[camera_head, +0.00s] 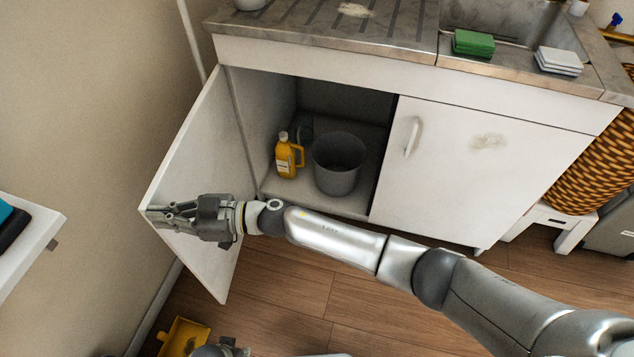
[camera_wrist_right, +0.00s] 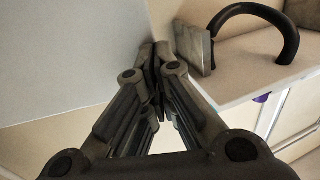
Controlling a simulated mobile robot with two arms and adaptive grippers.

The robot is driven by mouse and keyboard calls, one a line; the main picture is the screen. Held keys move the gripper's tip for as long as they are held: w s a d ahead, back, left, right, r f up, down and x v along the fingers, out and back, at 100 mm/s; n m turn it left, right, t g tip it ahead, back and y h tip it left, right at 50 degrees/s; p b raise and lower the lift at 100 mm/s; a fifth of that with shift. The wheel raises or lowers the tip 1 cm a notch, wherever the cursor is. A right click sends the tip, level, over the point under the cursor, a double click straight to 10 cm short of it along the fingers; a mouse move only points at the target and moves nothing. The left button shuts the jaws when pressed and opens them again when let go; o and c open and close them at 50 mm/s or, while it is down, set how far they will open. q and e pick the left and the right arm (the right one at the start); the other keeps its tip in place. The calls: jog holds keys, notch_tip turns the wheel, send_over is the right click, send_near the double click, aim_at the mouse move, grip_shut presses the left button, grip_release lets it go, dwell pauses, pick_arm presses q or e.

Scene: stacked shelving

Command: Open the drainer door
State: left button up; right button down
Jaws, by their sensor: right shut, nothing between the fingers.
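The drainer cabinet's left door (camera_head: 200,150) is a white panel, swung wide open on the left side of the cabinet. My right gripper (camera_head: 152,214) is shut and empty at the inner face of this door, near its outer edge; I cannot tell whether it touches. In the right wrist view the shut fingers (camera_wrist_right: 155,55) are beside a large pale panel (camera_wrist_right: 70,50), which looks like the door. The right door (camera_head: 475,165), with a pale handle (camera_head: 412,136), is closed. A dark grey part at the bottom edge may be my left gripper (camera_head: 220,349); its jaws do not show.
Inside the cabinet stand a yellow bottle (camera_head: 288,156) and a grey bucket (camera_head: 338,165). A white shelf (camera_head: 38,240) juts out at the left. A yellow box (camera_head: 184,336) lies on the floor. A green sponge (camera_head: 473,43) is on the counter (camera_head: 330,25).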

jog(key=shift+d, duration=0.1)
jog(key=d, duration=1.1)
jog(key=shift+s+d, duration=0.35)
jog(key=shift+d, duration=0.05)
